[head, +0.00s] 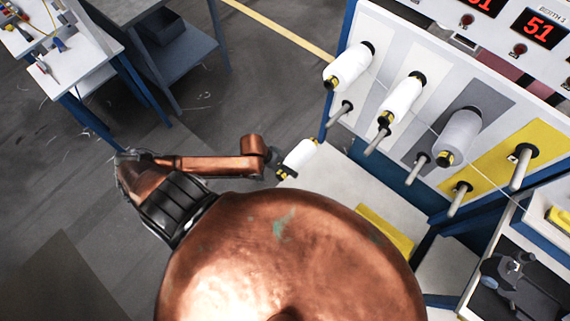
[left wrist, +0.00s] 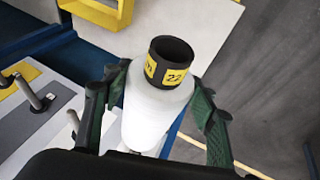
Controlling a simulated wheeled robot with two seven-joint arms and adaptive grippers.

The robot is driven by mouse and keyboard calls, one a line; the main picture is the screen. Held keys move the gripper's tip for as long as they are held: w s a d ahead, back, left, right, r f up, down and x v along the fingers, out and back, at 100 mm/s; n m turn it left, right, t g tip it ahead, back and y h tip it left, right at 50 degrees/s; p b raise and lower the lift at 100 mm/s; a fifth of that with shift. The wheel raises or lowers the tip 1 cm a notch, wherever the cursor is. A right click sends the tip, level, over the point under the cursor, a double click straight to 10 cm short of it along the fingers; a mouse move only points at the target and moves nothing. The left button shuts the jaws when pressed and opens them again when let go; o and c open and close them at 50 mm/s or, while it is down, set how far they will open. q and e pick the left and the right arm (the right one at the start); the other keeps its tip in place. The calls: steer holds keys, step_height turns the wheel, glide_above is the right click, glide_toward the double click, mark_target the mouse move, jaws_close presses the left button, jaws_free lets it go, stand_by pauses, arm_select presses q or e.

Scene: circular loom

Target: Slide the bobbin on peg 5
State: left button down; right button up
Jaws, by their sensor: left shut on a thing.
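My left gripper (head: 282,170) is shut on a white bobbin (head: 300,157), held in the air left of the peg board (head: 431,63). In the left wrist view the bobbin (left wrist: 155,112) sits between both fingers; its black end collar has yellow labels, one reading "22". The board's upper row carries two white bobbins (head: 348,67) (head: 402,98) and a grey one (head: 459,136), then a bare peg (head: 519,165) on the yellow panel. Bare lower pegs (head: 340,113) (head: 376,138) (head: 416,168) (head: 459,198) stick out below. I cannot read any peg numbers. My right gripper is not in view.
A white shelf (head: 345,185) with a yellow tray (head: 385,228) lies below the board. Red number displays (head: 540,30) are at the top right. A dark device (head: 518,275) stands at the lower right. Benches (head: 100,45) stand at the upper left, with open floor between.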

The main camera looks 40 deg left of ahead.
mark_target(293, 156)
arm_select(q)
steer(key=shift+w+f+b, duration=0.15)
steer(key=shift+w+b, duration=0.45)
steer(key=shift+w, duration=0.05)
steer(key=shift+w+f+b, duration=0.15)
steer(key=shift+w+b, duration=0.45)
steer(key=w+b, duration=0.1)
steer(key=w, duration=0.1)
steer(key=w+b, duration=0.2)
steer(key=shift+w+d+f+b, duration=0.1)
steer(key=shift+d+b, duration=0.1)
steer(key=shift+b, duration=0.1)
steer(key=shift+r+p, duration=0.25)
steer(key=shift+p, duration=0.15)
steer(key=shift+r+p, duration=0.1)
steer(key=shift+p, duration=0.35)
steer(key=shift+p, duration=0.6)
